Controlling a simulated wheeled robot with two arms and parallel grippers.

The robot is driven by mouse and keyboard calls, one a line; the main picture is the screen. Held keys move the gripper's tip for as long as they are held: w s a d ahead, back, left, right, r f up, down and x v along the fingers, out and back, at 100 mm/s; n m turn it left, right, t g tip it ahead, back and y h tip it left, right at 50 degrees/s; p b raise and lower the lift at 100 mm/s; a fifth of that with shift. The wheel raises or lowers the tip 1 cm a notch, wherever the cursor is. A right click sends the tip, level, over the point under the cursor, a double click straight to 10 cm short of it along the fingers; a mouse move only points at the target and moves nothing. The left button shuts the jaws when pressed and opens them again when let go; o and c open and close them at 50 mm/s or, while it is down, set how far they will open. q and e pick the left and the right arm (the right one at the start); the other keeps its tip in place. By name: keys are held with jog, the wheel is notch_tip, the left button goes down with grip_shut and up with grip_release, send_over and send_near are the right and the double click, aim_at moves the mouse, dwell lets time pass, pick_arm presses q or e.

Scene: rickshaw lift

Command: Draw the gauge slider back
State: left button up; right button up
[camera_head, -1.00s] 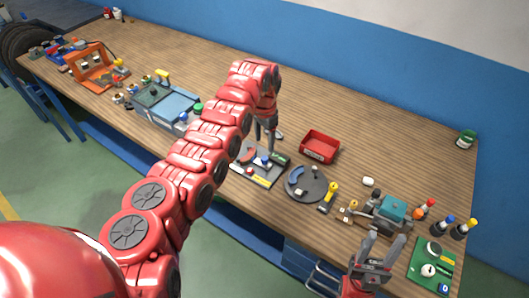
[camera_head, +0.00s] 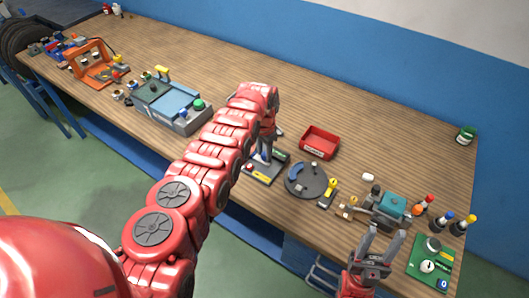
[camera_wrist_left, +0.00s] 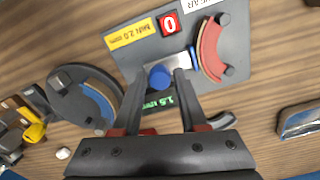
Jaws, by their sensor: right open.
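The gauge is a grey plate (camera_wrist_left: 228,45) with a yellow label, a red "0" tile, a red arc piece and a silver bar. Its slider has a blue knob (camera_wrist_left: 160,76) beside the bar. In the head view the gauge (camera_head: 262,178) is partly hidden behind my left arm. My left gripper (camera_wrist_left: 159,80) is over it, fingers apart, with the blue knob between the fingertips in the left wrist view. Whether the fingers touch the knob cannot be told. In the head view my left gripper (camera_head: 266,150) points down at the plate. My right gripper (camera_head: 384,235) is open and empty near the front edge.
A round grey disc (camera_head: 307,180) with a blue arc stands just right of the gauge. A red bin (camera_head: 320,142) is behind it. A teal-topped device (camera_head: 392,206) and a green board (camera_head: 431,262) lie further right. A blue-grey station (camera_head: 172,106) is to the left.

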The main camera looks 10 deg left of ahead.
pick_arm(q)
grip_shut()
dwell(1.1)
